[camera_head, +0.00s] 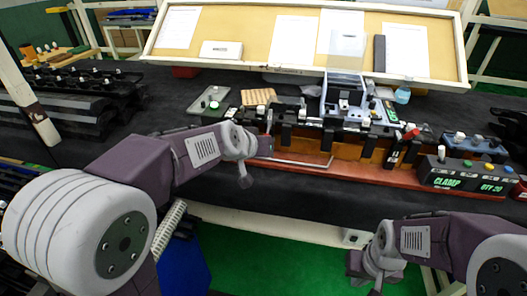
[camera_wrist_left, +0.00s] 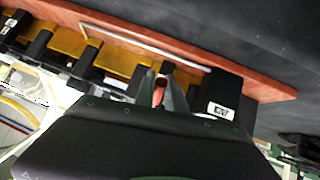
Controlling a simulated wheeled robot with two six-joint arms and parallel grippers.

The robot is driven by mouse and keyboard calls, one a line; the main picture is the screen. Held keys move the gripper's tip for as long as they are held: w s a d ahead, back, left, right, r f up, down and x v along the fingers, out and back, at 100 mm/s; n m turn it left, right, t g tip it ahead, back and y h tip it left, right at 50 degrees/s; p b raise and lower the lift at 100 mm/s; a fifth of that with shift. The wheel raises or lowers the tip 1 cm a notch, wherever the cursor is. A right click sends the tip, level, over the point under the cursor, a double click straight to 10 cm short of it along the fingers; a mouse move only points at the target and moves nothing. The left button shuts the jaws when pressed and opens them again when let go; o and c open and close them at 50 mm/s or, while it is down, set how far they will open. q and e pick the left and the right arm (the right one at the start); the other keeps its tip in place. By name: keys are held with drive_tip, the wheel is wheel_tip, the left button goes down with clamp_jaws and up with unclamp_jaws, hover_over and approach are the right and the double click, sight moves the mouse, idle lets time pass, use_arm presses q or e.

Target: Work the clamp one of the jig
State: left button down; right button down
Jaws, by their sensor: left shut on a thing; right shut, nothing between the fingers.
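The jig (camera_head: 350,169) is a long reddish-brown base with several black clamp blocks, on the dark bench. My left gripper (camera_head: 268,146) is at the jig's left end. In the left wrist view its fingers (camera_wrist_left: 160,88) are shut on a small red part (camera_wrist_left: 158,92), which looks like a clamp handle; the fingers hide most of it. A black block with a white label (camera_wrist_left: 222,108) sits beside the fingers; its text is too small to read. Another clamp with a red tip (camera_head: 411,134) stands toward the jig's right end. My right gripper (camera_head: 374,289) is shut and empty, low in front of the bench.
A black box marked "CLAMP" and "QTY" (camera_head: 460,180) stands at the right. A blue-grey fixture (camera_head: 345,95) is behind the jig. A thin metal rod (camera_head: 300,163) runs along the jig's front.

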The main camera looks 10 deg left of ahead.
use_arm(q)
drive_tip(key=shift+s+f, duration=0.1)
drive_tip(key=shift+f, duration=0.15)
drive_tip(key=c, duration=1.6)
unclamp_jaws()
drive_tip(key=shift+o, duration=1.1)
drive_tip(key=shift+r, duration=0.1)
drive_tip(key=shift+r, duration=0.1)
drive_tip(key=shift+s+a+r, duration=0.1)
drive_tip(key=shift+s+r, duration=0.1)
drive_tip(key=shift+r, duration=0.1)
drive_tip(key=p+v, duration=0.2)
drive_tip(key=v, duration=0.6)
drive_tip(key=shift+s, duration=0.1)
